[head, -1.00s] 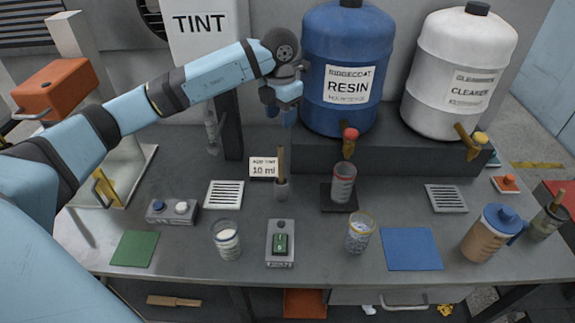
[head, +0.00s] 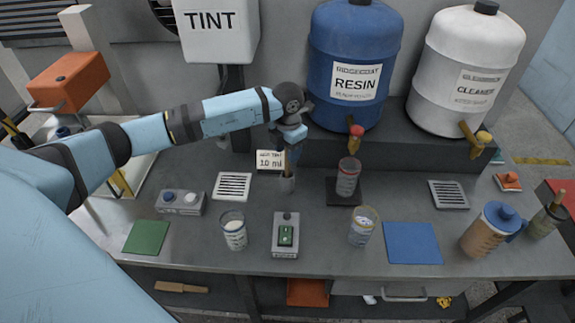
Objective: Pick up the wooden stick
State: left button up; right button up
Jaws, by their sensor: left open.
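My left gripper (head: 290,147) is open, pointing down right over the stick. The stick's upper end is hidden by the gripper, and I cannot tell whether the fingers are around it or touch it. My right gripper is not in view.
Beakers, a scale (head: 285,237) and a blue mat (head: 412,243) lie nearer the front.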

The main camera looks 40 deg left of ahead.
pick_arm(q)
jog(key=shift+c, duration=0.3)
grip_shut()
jog(key=shift+r, duration=0.15)
notch_tip(320, 180, up, 20)
jog(key=b, duration=0.3)
jog(key=shift+d+f, duration=0.1)
jog(key=shift+f, duration=0.1)
dwell(0.5)
